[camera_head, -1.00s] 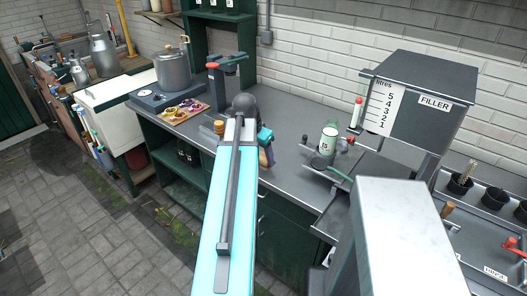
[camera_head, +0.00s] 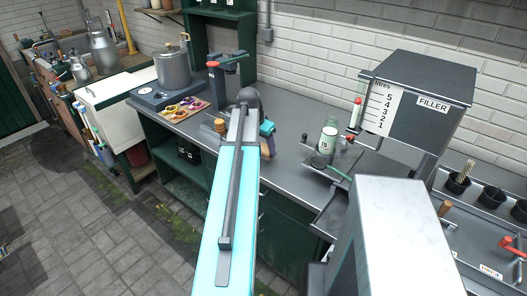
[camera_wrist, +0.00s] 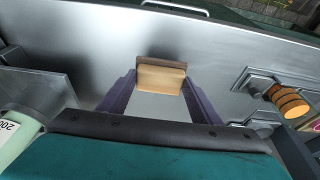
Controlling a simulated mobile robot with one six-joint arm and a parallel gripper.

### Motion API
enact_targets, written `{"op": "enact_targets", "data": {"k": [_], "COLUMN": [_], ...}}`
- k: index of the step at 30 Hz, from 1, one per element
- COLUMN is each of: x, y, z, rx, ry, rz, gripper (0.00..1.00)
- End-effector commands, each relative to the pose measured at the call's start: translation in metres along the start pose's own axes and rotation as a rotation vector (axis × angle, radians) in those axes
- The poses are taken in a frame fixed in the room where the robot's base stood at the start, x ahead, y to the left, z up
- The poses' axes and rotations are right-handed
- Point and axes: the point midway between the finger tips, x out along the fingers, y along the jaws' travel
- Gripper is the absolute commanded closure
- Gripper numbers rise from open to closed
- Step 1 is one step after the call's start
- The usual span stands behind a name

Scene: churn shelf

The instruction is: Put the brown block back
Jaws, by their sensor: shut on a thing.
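The brown block (camera_wrist: 161,78) shows in the wrist view, with a tan face toward me and a darker brown strip along its far edge. My gripper (camera_wrist: 160,88) is shut on it, with a purple finger at each side. The block is over the grey metal counter (camera_wrist: 215,55); I cannot tell whether it touches the surface.
An orange-brown knob (camera_wrist: 287,100) is right of my gripper in the wrist view. A pale green can (camera_head: 328,140) stands to the right in the head view, near a dark filler box (camera_head: 420,105). A tray of colourful items (camera_head: 186,109) and a pot (camera_head: 173,68) stand to the left.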

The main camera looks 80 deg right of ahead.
Motion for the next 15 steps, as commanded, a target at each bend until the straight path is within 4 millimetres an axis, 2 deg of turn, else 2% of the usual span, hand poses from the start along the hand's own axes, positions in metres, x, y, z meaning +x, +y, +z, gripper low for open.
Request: {"op": "enact_targets", "data": {"k": [15], "x": [0.031], "y": [0.0], "z": [0.01], "rx": [0.0], "ry": [0.0], "rz": [0.0], "gripper": [0.63]}}
